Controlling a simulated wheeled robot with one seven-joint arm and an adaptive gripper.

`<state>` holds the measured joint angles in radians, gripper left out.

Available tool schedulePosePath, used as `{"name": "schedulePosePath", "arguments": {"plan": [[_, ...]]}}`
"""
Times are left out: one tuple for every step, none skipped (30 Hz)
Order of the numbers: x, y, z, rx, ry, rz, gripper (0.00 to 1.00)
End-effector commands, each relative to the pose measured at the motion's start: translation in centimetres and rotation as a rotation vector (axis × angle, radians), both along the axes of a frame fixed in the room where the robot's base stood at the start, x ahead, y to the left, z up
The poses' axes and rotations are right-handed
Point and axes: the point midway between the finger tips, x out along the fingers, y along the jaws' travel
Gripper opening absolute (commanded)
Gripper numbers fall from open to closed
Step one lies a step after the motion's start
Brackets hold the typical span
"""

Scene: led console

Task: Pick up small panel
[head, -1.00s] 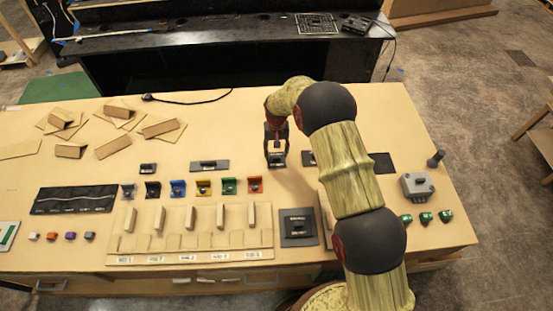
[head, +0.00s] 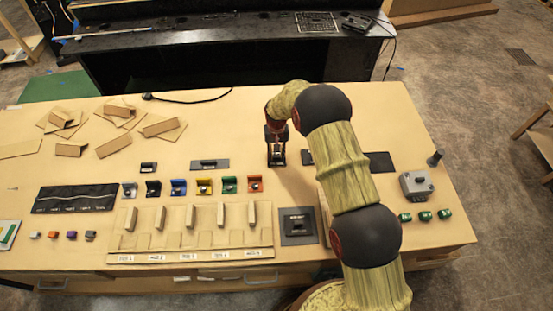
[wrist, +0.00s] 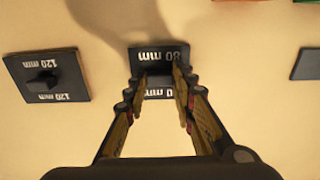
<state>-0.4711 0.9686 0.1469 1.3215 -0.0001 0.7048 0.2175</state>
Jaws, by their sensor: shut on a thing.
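The small panel is a dark plate marked "80 mm" with a raised grip in its middle. In the wrist view, the small panel (wrist: 158,54) lies between my fingertips, which cover part of it. My gripper (wrist: 160,82) is shut on its grip. In the head view, my gripper (head: 277,155) points down over the small panel (head: 277,162) at the middle of the table. The panel looks at or very near table height; I cannot tell whether it touches the table.
A larger panel marked "120 mm" (wrist: 46,77) lies beside it in the wrist view. Coloured brackets (head: 203,187) and a slotted wooden rack (head: 190,240) stand nearer me. A square dark plate (head: 298,239) lies right of the rack. Tabletop behind my gripper is clear.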

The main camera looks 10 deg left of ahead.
Motion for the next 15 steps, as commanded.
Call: {"name": "schedulePosePath", "arguments": {"plan": [[0.01,0.0,0.01,0.0,0.0,0.0,0.15],[0.01,0.0,0.01,0.0,0.0,0.0,0.13],[0.01,0.0,0.02,0.0,0.0,0.0,0.11],[0.01,0.0,0.02,0.0,0.0,0.0,0.09],[0.01,0.0,0.02,0.0,0.0,0.0,0.07],[0.01,0.0,0.02,0.0,0.0,0.0,0.05],[0.01,0.0,0.02,0.0,0.0,0.0,0.03],[0.01,0.0,0.02,0.0,0.0,0.0,0.01],[0.02,0.01,0.03,0.0,-0.001,0.0,0.0],[0.02,0.01,0.04,0.0,-0.001,0.0,0.0],[0.02,0.01,0.04,0.0,-0.001,0.0,0.0],[0.02,0.01,0.04,0.0,-0.001,0.0,0.0],[0.02,0.01,0.04,0.0,-0.001,0.0,0.0],[0.02,0.01,0.03,0.0,-0.001,0.0,0.0],[0.03,0.02,0.05,0.0,-0.001,0.0,0.0]]}}
